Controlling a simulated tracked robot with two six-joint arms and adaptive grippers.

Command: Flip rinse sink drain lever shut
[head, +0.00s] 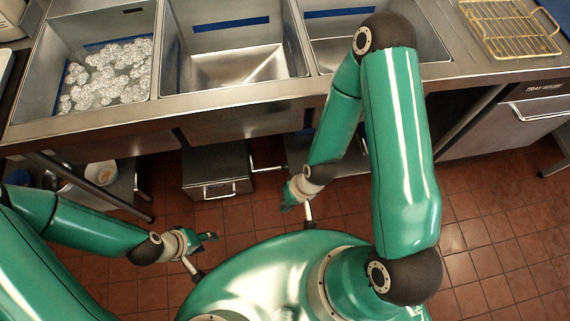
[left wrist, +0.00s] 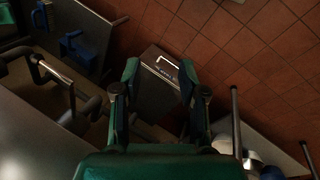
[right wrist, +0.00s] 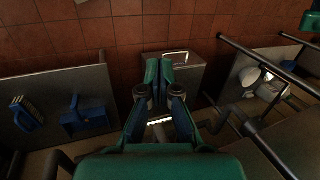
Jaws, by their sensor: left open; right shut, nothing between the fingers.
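The sink unit has three basins. The middle basin (head: 235,62) is empty. A thin bent metal rod (head: 266,168) shows under its front edge; I cannot tell for sure whether it is the drain lever. My left gripper (head: 211,237) is open and empty over the floor in front of the sinks; its spread fingers show in the left wrist view (left wrist: 158,70). My right gripper (head: 287,205) is shut and empty, below the sink front and to the right of the rod; its closed fingers show in the right wrist view (right wrist: 159,66). Neither gripper touches the rod.
My right arm hides part of the right basin (head: 335,52). A grey box (head: 217,165) with a handle stands beneath the sinks. A low shelf with a white bucket (head: 101,173) is at the left. Tiled floor (head: 490,235) is clear at the right.

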